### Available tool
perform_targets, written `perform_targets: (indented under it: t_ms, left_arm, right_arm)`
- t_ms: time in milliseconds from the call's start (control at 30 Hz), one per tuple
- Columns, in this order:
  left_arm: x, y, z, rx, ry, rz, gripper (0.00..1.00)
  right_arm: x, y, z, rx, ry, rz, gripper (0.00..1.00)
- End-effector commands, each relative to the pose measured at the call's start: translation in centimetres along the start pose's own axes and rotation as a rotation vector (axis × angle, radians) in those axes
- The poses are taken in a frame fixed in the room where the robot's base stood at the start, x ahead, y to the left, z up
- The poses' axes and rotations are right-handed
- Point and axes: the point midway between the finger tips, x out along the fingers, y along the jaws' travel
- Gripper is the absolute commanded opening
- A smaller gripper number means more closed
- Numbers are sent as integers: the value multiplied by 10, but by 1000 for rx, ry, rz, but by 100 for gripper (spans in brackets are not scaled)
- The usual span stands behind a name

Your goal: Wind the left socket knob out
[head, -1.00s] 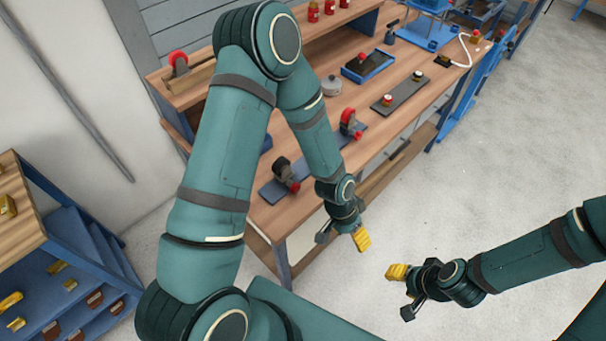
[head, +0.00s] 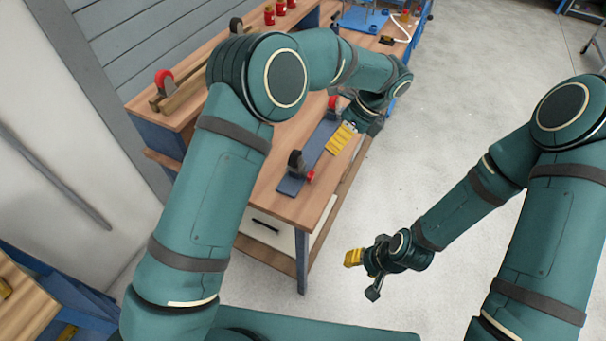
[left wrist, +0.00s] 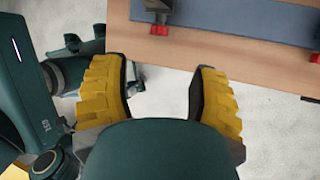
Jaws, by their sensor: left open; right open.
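A dark bar-shaped plate (head: 323,140) lies along the front of the workbench, with two socket fixtures on it. The left fixture (head: 296,161) is black, with a red knob (head: 311,176) low on its bench-edge side. The other fixture (head: 334,103) shows red and is partly hidden by my left arm. In the left wrist view a red knob (left wrist: 160,29) shows ahead of the fingers near the bench edge. My left gripper (head: 342,138) is open and empty beside the plate, apart from both knobs. My right gripper (head: 361,273) is open and empty over the floor.
Red containers (head: 270,14) stand further back. Blue shelving (head: 75,298) is at lower left. Open floor (head: 440,120) lies right of the bench.

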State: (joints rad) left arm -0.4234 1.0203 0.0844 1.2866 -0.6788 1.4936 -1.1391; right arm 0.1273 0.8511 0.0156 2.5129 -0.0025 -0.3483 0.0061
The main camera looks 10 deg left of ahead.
Motion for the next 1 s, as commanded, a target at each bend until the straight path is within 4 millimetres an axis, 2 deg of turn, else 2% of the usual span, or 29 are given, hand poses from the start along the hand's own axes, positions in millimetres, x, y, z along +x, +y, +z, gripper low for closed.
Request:
perform_targets:
  t_ms: [167,500,700,833,1000]
  left_arm:
    - [21,0,0,1,-3,5,60]
    - [88,1,0,0,0,5,60]
    - [119,0,0,0,-1,4,60]
    - [131,0,0,-1,0,3,60]
    - [137,0,0,-1,0,2,60]
  right_arm:
    - [5,2,0,0,1,0,47]
    - [17,6,-1,-1,6,0,47]
    - [22,8,-2,-2,9,0,47]
    - [23,9,-2,-2,10,0,47]
    - [24,9,-2,-2,10,0,47]
